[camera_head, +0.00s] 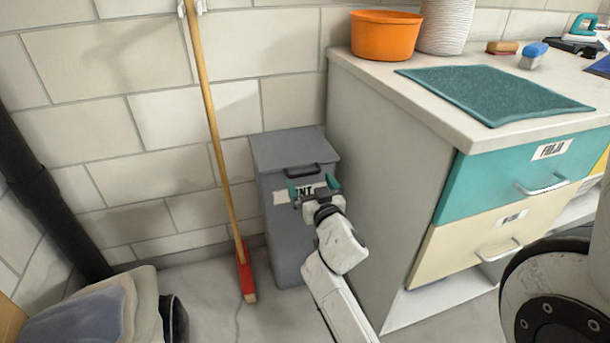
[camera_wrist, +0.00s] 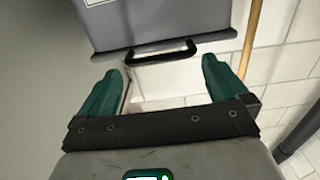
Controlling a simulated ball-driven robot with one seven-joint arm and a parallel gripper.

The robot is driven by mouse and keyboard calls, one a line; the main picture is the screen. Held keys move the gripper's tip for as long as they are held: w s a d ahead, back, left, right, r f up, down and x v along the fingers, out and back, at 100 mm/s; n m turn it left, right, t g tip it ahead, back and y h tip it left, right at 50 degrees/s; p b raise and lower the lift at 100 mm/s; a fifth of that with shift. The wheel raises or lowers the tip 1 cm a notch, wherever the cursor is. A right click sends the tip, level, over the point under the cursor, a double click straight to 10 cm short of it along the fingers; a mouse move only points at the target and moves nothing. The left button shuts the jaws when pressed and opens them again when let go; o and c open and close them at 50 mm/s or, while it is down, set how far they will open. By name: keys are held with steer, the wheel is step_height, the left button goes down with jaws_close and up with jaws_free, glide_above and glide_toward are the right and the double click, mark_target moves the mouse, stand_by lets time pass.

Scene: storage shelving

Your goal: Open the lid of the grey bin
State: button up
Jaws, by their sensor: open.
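The grey bin (camera_head: 283,240) stands on the floor between the tiled wall and the side of the cabinet. Its flat lid (camera_head: 290,146) is shut. A black bar handle (camera_head: 300,171) is on the lid's front edge. My gripper (camera_head: 313,185) is open and empty in front of the bin, just below the handle in the head view, and partly covers the bin's white label. In the wrist view, the bin (camera_wrist: 170,22) is at the top and its handle (camera_wrist: 162,53) lies ahead of my open fingers (camera_wrist: 161,70), centred across the gap, apart from both.
A broom (camera_head: 215,130) with a red head leans on the wall left of the bin. The cabinet (camera_head: 385,190) stands close on the right; its worktop holds an orange bowl (camera_head: 385,38) and a teal mat (camera_head: 493,92). Folded cloths (camera_head: 95,310) lie at lower left.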

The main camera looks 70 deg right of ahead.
mark_target(306, 175)
steer(key=shift+x, duration=2.6)
steer(key=shift+c, duration=0.2)
